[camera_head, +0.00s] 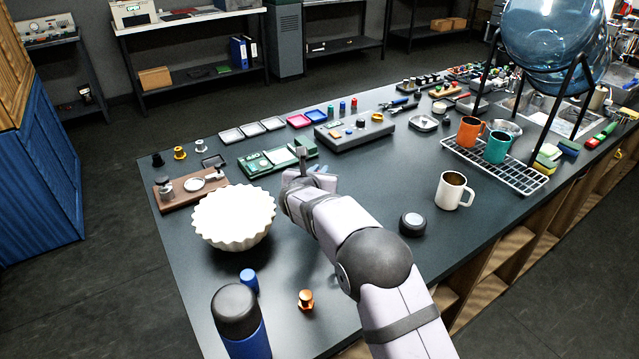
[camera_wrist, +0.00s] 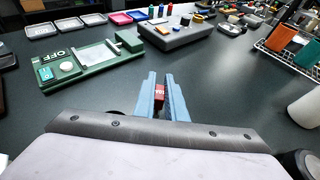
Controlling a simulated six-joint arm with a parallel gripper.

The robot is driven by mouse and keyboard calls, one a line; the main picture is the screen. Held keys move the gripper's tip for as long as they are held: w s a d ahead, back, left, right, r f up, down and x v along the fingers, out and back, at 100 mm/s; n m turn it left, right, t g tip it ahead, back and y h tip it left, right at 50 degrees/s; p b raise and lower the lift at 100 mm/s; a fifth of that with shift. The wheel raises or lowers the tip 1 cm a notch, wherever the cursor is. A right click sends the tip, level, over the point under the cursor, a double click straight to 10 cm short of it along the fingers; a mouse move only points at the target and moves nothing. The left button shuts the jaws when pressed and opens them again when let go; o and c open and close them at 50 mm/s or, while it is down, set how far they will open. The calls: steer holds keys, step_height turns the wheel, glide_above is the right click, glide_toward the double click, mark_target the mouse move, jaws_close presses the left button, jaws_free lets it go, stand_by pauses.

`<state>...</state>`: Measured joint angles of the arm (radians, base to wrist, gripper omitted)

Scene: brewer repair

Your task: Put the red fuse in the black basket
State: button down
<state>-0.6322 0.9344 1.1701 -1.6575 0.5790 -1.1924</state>
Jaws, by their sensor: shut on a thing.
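My gripper (camera_wrist: 160,96) shows two blue-grey fingers shut on a small red piece, the red fuse (camera_wrist: 160,91), held between them above the dark worktop. In the head view my gripper (camera_head: 318,170) is just right of the green board, and the fuse is hidden there. I cannot clearly make out a black basket. A small dark square tray (camera_head: 213,161) lies at the back left of the worktop, left of the green board.
A green board (camera_head: 268,161) marked OFF and a grey panel box (camera_head: 355,131) are beyond my gripper. A white fluted bowl (camera_head: 233,217) is to the left. A white mug (camera_head: 453,191) and dark round puck (camera_head: 412,223) are to the right. Worktop around my gripper is mostly clear.

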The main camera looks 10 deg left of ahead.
steer(key=shift+f, duration=2)
steer(key=shift+f, duration=0.1)
steer(key=shift+f, duration=0.15)
steer(key=c, duration=1.8)
jaws_free()
steer(key=shift+r, duration=0.2)
